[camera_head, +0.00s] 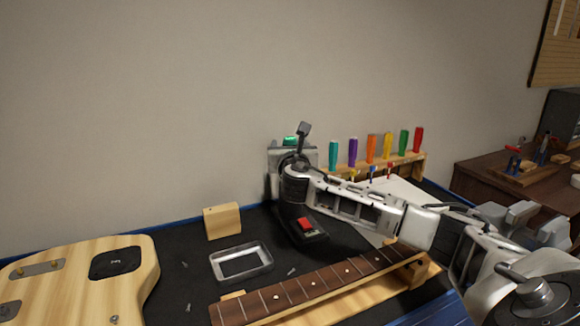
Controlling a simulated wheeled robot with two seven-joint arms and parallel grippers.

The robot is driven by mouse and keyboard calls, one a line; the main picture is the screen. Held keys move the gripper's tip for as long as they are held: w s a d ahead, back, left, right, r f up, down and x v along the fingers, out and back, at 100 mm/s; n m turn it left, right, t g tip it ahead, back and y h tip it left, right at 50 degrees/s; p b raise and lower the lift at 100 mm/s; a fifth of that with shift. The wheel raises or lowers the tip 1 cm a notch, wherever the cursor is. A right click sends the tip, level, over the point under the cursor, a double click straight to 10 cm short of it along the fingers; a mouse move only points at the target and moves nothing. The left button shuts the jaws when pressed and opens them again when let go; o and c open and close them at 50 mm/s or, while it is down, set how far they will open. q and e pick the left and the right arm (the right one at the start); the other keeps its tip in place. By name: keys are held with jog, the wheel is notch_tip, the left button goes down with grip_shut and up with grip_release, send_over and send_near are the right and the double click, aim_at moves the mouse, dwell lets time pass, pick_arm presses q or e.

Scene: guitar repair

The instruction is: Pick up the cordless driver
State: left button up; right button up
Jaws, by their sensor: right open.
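My right gripper (299,147) reaches in from the right, near the wall at the back of the bench. Its jaws are open, and one finger stands up against the wall. A black device with a red block (306,224) on top lies on the dark mat just below my right wrist. It may be the cordless driver or a part of it, but its shape is partly hidden by my arm. A grey item with a green top (291,140) stands right behind the gripper and is mostly covered. I cannot tell whether the gripper touches either one. My left gripper is out of view.
A rack (408,165) of several colored-handled tools stands behind my right forearm. A guitar neck (320,288) lies in front on a wooden support. A metal tray (241,263), a wooden block (222,221), small screws and a guitar body (75,285) occupy the left.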

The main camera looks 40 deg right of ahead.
jog(key=shift+x, duration=1.05)
grip_shut()
jog(key=shift+r, duration=0.1)
